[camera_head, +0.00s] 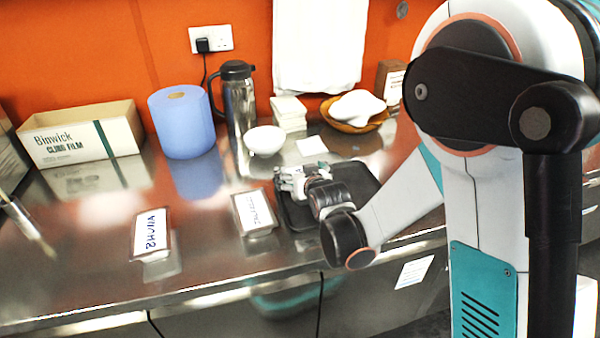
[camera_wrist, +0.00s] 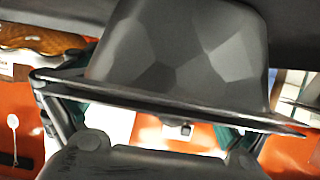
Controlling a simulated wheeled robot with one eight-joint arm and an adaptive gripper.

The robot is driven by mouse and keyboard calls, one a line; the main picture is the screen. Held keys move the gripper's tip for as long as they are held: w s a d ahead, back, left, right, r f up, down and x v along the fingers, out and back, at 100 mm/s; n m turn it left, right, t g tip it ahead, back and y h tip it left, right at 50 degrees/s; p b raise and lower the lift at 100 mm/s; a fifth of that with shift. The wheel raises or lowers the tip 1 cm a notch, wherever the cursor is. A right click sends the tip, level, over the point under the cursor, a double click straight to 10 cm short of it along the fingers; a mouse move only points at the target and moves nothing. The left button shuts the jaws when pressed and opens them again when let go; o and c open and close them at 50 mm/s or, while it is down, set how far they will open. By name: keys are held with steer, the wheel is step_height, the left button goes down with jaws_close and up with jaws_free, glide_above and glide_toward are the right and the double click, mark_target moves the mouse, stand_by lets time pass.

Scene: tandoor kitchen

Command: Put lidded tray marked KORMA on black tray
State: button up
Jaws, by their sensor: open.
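The black tray (camera_head: 362,176) lies on the steel counter, partly hidden by my gripper and wrist. My gripper (camera_head: 291,180) is over its left part, with the jaws open. In the wrist view a dark, tapered container (camera_wrist: 180,55) with a wide rim sits close in front of the jaws, against a dark surface. It looks like a lidded tray at the black tray; its marking is not readable, and I cannot tell whether the fingers touch it.
Behind stand a steel flask (camera_head: 239,105), a blue paper roll (camera_head: 182,122), a white bowl (camera_head: 265,140), stacked white containers (camera_head: 289,112) and a wooden bowl (camera_head: 352,126). A cling film box (camera_head: 80,135) is at back left.

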steer(key=shift+s+r, duration=0.2)
steer(key=shift+r, duration=0.05)
steer(key=p+v, duration=0.4)
steer(key=v, duration=0.7)
steer(key=shift+s+d, duration=0.1)
steer(key=shift+s, duration=0.15)
